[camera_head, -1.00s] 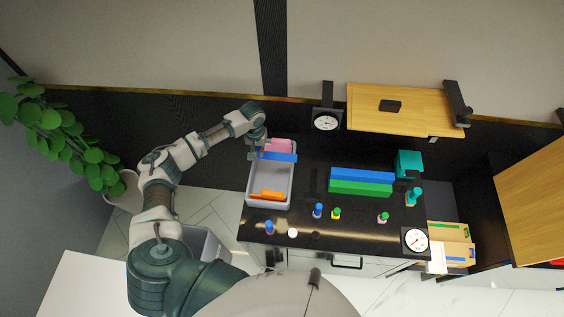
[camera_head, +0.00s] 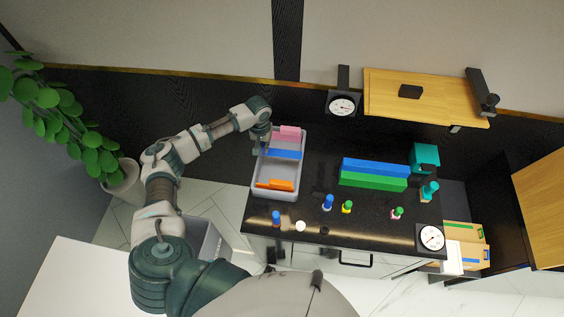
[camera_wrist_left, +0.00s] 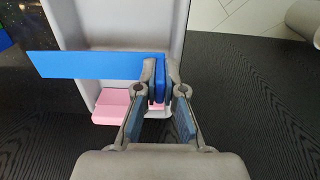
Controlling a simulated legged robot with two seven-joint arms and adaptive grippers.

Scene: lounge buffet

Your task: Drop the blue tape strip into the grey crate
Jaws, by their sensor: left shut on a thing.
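The blue tape strip (camera_head: 283,154) lies across the upper part of the grey crate (camera_head: 276,196) in the head view. In the left wrist view the strip (camera_wrist_left: 95,65) stretches to the left from my left gripper (camera_wrist_left: 160,82), whose fingers are shut on its end. The gripper (camera_head: 265,147) is at the crate's left upper edge in the head view. Inside the crate are a pink block (camera_head: 291,133) at the far end and an orange piece (camera_head: 275,184) at the near end. Whether the strip touches the crate is unclear. My right gripper is not in view.
The crate stands on a black counter (camera_head: 330,172). To its right are a blue and green stack (camera_head: 374,174), small coloured bottles (camera_head: 328,203) and a teal box (camera_head: 425,157). A potted plant (camera_head: 85,135) stands at left.

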